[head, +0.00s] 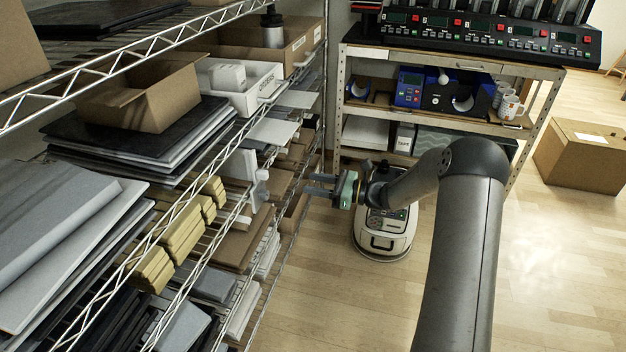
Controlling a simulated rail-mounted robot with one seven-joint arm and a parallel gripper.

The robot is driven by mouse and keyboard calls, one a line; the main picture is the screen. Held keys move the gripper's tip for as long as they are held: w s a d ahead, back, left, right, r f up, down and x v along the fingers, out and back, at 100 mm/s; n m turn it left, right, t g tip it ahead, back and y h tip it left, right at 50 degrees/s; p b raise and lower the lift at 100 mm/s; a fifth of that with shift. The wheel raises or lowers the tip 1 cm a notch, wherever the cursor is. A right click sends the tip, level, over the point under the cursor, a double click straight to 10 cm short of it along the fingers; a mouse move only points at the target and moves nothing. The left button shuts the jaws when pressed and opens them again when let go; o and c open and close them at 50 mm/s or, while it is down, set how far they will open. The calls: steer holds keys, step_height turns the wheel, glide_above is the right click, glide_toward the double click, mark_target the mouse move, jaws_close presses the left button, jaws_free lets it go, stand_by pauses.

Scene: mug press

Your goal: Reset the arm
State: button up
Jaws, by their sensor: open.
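My gripper (320,186) is at the end of my arm, near the middle of the head view. Its two dark fingers point left, toward the wire shelf (168,224), and are apart with nothing seen between them. The arm reaches in from the lower right, bends at a dark elbow and runs left to the gripper. I cannot tell how far the fingertips are from the shelf's edge.
Boxes, boards and yellow bundles (182,232) fill the wire shelf on the left. A bench (455,62) at the back carries a mug press (490,36), with mugs (510,106) below. A carton (580,155) stands at right. The floor (345,300) in front is clear.

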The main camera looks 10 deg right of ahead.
steer(key=s+a+r+n+g+h+p, duration=0.1)
steer(key=s+a+r+n+g+h, duration=0.1)
steer(key=s+n+g, duration=0.3)
steer(key=s+a+r+n+h+p, duration=0.1)
steer(key=s+a+r+n+h, duration=0.15)
steer(key=s, duration=0.45)
steer(key=s+a+r+n+g+h, duration=0.2)
steer(key=s+a+n+g, duration=0.15)
steer(key=s, duration=0.35)
steer(key=s+d+r+n+h+p, duration=0.1)
steer(key=s+d+n+h, duration=0.4)
steer(key=s, duration=0.5)
steer(key=s+d+r+n+t+h+p, duration=0.1)
steer(key=s+d+r+n+h+p, duration=0.1)
steer(key=s+d+n+h, duration=0.2)
steer(key=s+d+n, duration=0.1)
steer(key=s+n, duration=0.2)
steer(key=s, duration=0.3)
steer(key=shift+s+d+r+h, duration=0.15)
steer(key=shift+d+r+h, duration=0.05)
steer(key=shift+r+h, duration=0.15)
steer(key=shift+t, duration=0.25)
